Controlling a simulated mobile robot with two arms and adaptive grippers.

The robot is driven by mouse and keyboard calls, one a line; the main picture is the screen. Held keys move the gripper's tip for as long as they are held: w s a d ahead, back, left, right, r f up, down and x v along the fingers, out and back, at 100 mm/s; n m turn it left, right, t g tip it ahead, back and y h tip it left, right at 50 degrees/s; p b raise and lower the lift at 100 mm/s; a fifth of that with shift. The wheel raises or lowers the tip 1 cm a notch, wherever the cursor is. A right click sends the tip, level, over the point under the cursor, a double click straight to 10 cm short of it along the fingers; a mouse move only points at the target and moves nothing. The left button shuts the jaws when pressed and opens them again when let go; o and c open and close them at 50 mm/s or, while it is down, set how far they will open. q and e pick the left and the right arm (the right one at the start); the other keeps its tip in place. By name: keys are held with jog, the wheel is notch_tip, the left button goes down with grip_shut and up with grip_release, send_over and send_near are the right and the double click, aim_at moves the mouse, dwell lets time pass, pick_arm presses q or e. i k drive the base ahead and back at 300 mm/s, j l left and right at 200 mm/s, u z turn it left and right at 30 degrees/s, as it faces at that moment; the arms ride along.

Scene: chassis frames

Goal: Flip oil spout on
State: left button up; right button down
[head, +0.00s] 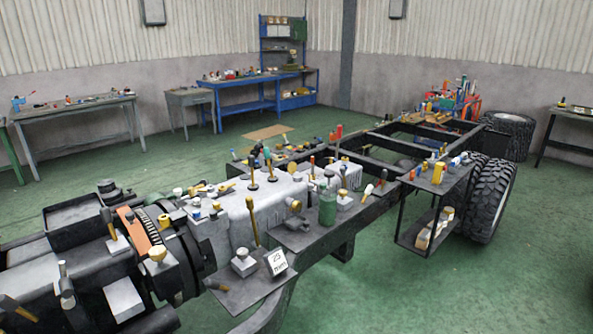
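A green bottle-like container (328,207) stands upright on a grey plate beside the engine block, near the middle of the head view. It may be the oil container, but I cannot make out its spout or the spout's position at this size. Neither of my grippers is in view.
A vehicle chassis (370,160) with a grey engine (262,207) fills the middle, with many tools on it. Big tyres (490,200) are at right. Workbenches (75,108) line the walls. The green floor (450,290) at front right is clear.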

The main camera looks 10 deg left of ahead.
aim_at(324, 187)
jog(key=i+u, duration=0.25)
jog(key=i, duration=0.35)
jog(key=i+l+u, duration=0.1)
jog(key=i+u, duration=0.15)
jog(key=i, duration=0.35)
